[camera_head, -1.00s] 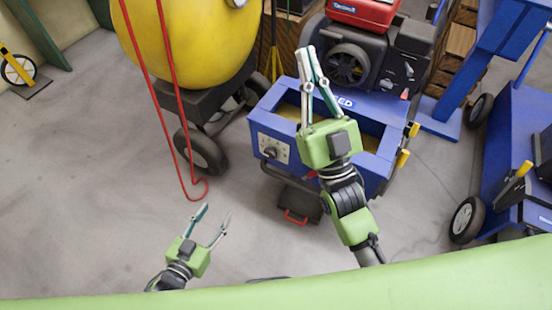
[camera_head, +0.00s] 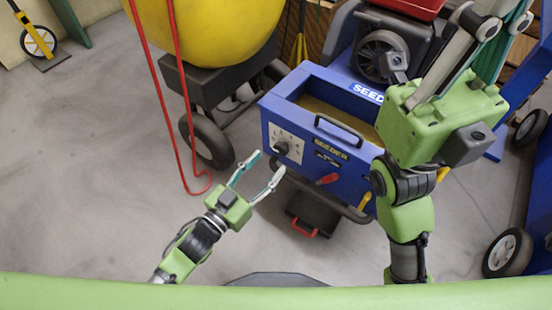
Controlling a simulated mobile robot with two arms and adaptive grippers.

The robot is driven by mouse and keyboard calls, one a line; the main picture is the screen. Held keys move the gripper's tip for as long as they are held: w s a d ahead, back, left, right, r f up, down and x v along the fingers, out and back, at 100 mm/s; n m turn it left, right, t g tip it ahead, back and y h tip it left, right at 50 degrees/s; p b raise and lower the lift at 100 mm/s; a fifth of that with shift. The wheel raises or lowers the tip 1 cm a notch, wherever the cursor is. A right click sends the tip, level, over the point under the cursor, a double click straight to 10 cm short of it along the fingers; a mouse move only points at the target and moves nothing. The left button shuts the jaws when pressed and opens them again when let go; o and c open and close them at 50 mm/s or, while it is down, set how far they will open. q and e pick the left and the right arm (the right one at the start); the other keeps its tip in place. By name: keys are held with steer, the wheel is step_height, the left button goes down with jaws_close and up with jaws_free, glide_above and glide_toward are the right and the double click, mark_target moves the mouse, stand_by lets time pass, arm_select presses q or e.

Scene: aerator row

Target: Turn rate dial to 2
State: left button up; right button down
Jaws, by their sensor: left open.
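The rate dial (camera_head: 282,147) is a dark round knob on a white numbered plate (camera_head: 293,139), at the left of the blue seeder's (camera_head: 318,161) front panel. The setting it points to is too small to read. My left gripper (camera_head: 269,162) is open and empty. In the picture its fingertips are just below and left of the dial, apparently clear of it. My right gripper (camera_head: 492,40) is large in the upper right, in front of the seeder's right side. Its fingertips run toward the top edge, so its opening is unclear.
A yellow spreader (camera_head: 208,30) with a black wheel (camera_head: 207,140) stands left.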

mark_target(279, 152)
arm_select(q)
steer(key=b+x, duration=0.1)
steer(key=x, duration=0.4)
steer(key=c, duration=1.1)
